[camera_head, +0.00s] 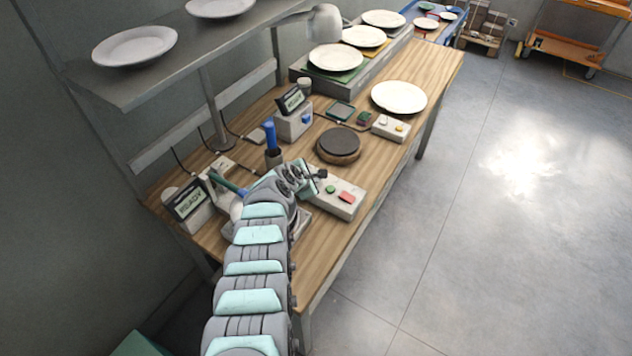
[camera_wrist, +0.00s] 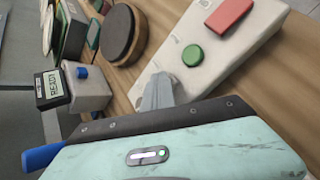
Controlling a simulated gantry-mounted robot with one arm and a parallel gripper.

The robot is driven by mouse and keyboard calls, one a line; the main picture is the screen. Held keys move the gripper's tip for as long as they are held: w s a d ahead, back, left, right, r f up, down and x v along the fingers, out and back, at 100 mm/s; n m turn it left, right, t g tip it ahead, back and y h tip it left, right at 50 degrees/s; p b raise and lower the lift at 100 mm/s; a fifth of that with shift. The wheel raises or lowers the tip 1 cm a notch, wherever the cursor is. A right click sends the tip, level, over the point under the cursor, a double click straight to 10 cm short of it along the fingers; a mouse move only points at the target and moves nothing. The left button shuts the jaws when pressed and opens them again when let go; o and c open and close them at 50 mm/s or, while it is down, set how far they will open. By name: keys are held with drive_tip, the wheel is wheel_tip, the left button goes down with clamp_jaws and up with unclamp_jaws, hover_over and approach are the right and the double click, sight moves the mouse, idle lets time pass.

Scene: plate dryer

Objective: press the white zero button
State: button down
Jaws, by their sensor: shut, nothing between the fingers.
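The control box (camera_head: 388,129) on the right side of the bench has a small whitish button (camera_head: 383,119) and a yellow button (camera_head: 400,127). I cannot read their labels, so I cannot confirm which is zero. My gripper (camera_head: 317,175) is near the left end of another pale box (camera_head: 335,199), nearer to me, with a green button and a red button. In the wrist view, my gripper (camera_wrist: 160,82) is shut and empty beside that box's green button (camera_wrist: 192,55). The red button (camera_wrist: 229,12) is farther along. I cannot tell whether the fingertips touch the box.
A dark round turntable (camera_head: 338,144) lies between the two boxes. A READY display (camera_head: 291,99) with a blue button stands behind it. Another READY display (camera_head: 189,202) is at left. A white plate (camera_head: 399,97) lies beyond the box with the yellow button. The floor at right is clear.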

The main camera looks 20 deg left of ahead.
drive_tip(key=shift+r, duration=0.1)
drive_tip(key=shift+r+p, duration=0.75)
drive_tip(key=shift+p, duration=0.25)
wheel_tip(320, 180, up, 5)
drive_tip(key=p, duration=0.5)
idle(0.6)
